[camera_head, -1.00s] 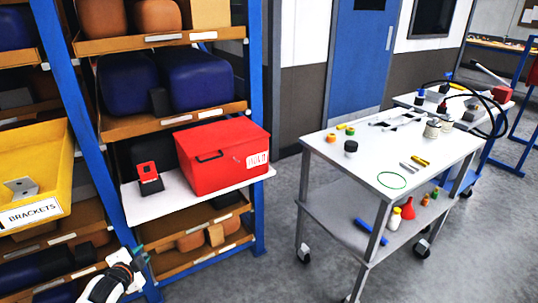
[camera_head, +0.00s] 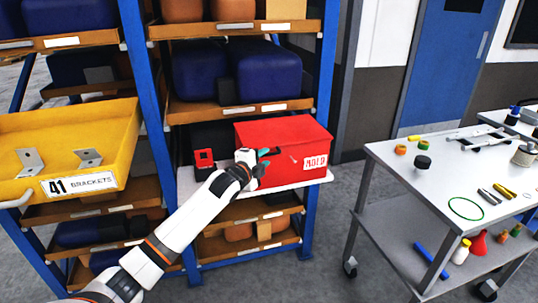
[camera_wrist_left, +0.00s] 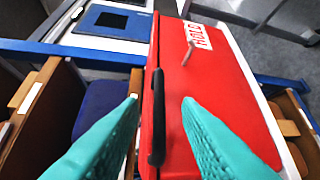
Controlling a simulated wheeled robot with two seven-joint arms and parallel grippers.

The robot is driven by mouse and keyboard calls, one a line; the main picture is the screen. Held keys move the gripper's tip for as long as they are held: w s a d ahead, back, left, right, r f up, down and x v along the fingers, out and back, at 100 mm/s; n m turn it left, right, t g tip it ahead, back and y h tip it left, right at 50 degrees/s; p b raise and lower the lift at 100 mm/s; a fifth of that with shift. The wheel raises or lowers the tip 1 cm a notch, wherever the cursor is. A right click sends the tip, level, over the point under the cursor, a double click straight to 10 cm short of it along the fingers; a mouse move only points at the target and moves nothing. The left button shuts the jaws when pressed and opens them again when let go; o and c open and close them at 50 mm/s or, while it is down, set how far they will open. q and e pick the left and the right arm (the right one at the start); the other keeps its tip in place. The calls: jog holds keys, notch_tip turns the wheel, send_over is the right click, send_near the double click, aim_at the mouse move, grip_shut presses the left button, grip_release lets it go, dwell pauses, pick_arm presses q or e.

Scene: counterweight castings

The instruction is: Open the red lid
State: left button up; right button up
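The red box stands on a white board on the rack, its red lid (camera_head: 285,130) down. Its front carries a white label (camera_head: 316,162), which also shows in the left wrist view (camera_wrist_left: 199,36). My left gripper (camera_head: 266,162) is in front of the box and hides the handle in the head view. In the left wrist view the black handle (camera_wrist_left: 157,115) lies between the two teal fingers of my left gripper (camera_wrist_left: 160,103). The fingers are apart, with gaps to the handle on both sides. My right gripper is not in view.
A small red-and-black object (camera_head: 204,159) stands left of the box. A yellow brackets bin (camera_head: 105,120) is at the left, and blue rack posts (camera_head: 325,90) frame the shelf. A grey cart (camera_head: 440,168) with small items stands at the right. Floor shows between rack and cart.

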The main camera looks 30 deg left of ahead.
aim_at(267, 155)
pick_arm(q)
jog(key=shift+w+a+f, duration=0.1)
jog(key=shift+w+f, duration=0.1)
jog(key=shift+w, duration=1.45)
jog(key=shift+c, duration=0.5)
grip_shut()
